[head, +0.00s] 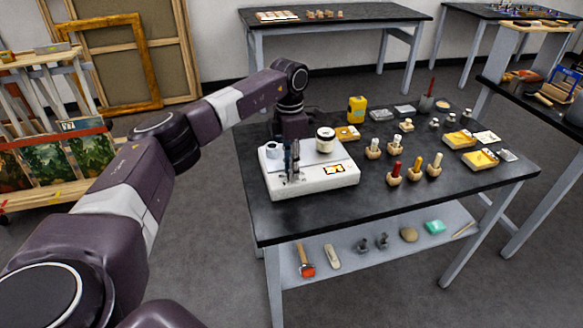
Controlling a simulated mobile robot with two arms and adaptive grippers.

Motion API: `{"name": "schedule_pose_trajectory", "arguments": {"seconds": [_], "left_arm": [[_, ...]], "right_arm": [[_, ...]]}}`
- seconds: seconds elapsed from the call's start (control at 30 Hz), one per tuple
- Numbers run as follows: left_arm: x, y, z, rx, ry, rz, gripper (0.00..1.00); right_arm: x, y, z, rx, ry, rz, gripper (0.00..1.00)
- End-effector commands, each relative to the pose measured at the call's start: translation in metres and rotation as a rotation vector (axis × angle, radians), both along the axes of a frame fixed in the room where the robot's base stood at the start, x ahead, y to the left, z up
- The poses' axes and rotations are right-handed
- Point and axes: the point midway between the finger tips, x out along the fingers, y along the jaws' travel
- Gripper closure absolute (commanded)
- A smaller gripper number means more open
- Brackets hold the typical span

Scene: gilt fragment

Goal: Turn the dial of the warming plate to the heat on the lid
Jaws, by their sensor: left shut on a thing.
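The white warming plate (312,184) stands at the left end of the dark worktable, with a yellow and black panel (334,169) on its front part. A pale jar (325,145) stands on its back right; its lid (325,132) is light with a dark rim, and any mark on it is too small to read. My left gripper (292,176) points down at the plate's front left, its fingers shut at the panel on the dial, which they hide. The dial's setting cannot be seen. My right gripper is out of view.
A small white cylinder (272,150) stands at the plate's back left, close to my gripper. Several stoppered pieces in wooden holders stand to the right. The table's front strip (400,205) is clear.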

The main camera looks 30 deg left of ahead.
Motion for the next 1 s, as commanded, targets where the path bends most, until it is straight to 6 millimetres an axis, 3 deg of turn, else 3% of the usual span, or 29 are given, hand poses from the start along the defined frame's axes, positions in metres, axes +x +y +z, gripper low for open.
{"name": "schedule_pose_trajectory", "arguments": {"seconds": [1.0], "left_arm": [[0.0037, -0.0003, 0.0014, 0.002, -0.004, -0.966, 1.0]], "right_arm": [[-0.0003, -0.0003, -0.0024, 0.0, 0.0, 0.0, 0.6]]}}
